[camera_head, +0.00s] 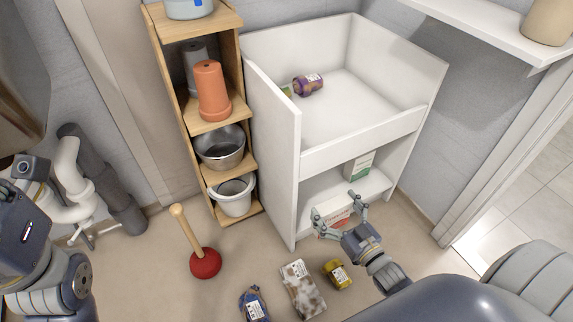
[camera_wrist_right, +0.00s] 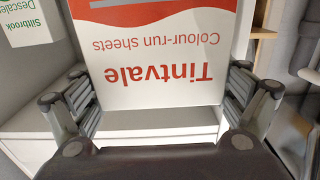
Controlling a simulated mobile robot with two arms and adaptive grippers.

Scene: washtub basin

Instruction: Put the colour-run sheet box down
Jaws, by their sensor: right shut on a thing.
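The colour-run sheet box (camera_head: 334,213) is white and red and is held in my right gripper (camera_head: 339,214) at the front of the lower shelf of the white washtub unit. In the right wrist view, the box (camera_wrist_right: 160,65) shows "Tintvale Colour-run sheets" upside down between the fingers. My right gripper (camera_wrist_right: 160,105) is shut on it. I cannot tell whether the box touches the shelf (camera_head: 318,188). Part of my left arm shows at the left edge of the head view, but its fingertips do not.
A white and green descaler box (camera_head: 357,166) stands on the lower shelf. The basin (camera_head: 350,100) above holds a purple jar (camera_head: 308,85). On the floor are a red plunger (camera_head: 205,263), a blue packet (camera_head: 253,303), a speckled box (camera_head: 302,289) and a yellow item (camera_head: 337,274).

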